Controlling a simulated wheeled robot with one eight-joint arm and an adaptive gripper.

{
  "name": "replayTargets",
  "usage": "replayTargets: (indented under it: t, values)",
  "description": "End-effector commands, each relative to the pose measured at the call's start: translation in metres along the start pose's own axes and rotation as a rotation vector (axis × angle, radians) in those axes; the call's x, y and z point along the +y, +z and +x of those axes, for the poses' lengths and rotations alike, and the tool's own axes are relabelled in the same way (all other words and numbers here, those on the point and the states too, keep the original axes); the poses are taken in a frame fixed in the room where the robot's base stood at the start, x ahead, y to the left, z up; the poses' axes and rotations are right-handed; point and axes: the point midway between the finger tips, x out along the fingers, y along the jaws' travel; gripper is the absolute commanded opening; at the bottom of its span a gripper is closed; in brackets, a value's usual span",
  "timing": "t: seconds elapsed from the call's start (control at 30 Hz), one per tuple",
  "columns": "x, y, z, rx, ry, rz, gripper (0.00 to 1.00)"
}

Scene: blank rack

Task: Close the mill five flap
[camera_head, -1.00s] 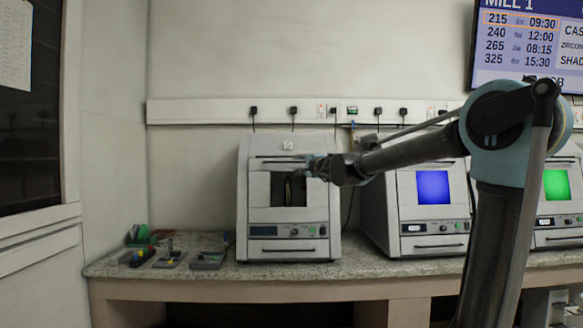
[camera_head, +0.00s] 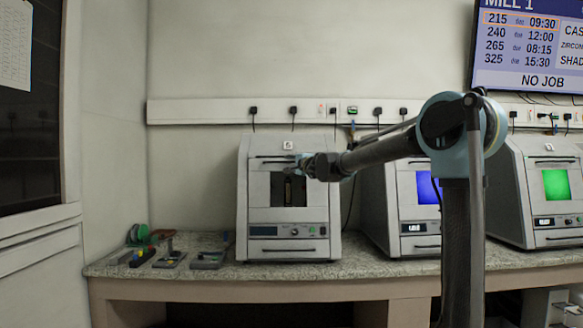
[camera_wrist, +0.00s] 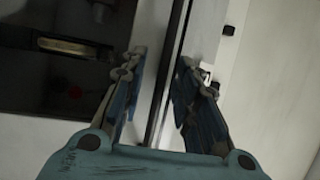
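The left mill (camera_head: 329,215) is a grey box machine on the counter, its dark chamber showing at the window opening (camera_head: 289,189). I cannot tell how far the flap stands from shut. In the wrist view my gripper (camera_wrist: 162,66) has its fingers apart, with a pale panel edge (camera_wrist: 170,75) running between them. Contact is unclear. A brass-coloured piece (camera_wrist: 75,47) shows in the dark chamber.
Small tools (camera_head: 168,259) lie on the counter (camera_head: 215,271) at left. A wall screen (camera_head: 530,45) hangs upper right.

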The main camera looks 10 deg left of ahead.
Motion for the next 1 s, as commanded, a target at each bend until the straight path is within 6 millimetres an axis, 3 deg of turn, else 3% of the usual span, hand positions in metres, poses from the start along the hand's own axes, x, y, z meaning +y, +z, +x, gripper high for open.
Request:
replayTargets:
  t: [0.1, 0.23, 0.27, 1.0]
  values:
    - [0.000, 0.000, 0.000, 0.000, 0.000, 0.000, 0.29]
    - [0.000, 0.000, 0.000, 0.000, 0.000, 0.000, 0.02]
    - [0.000, 0.000, 0.000, 0.000, 0.000, 0.000, 0.00]
    - [0.002, -0.008, 0.020, 0.002, 0.001, 0.000, 0.00]
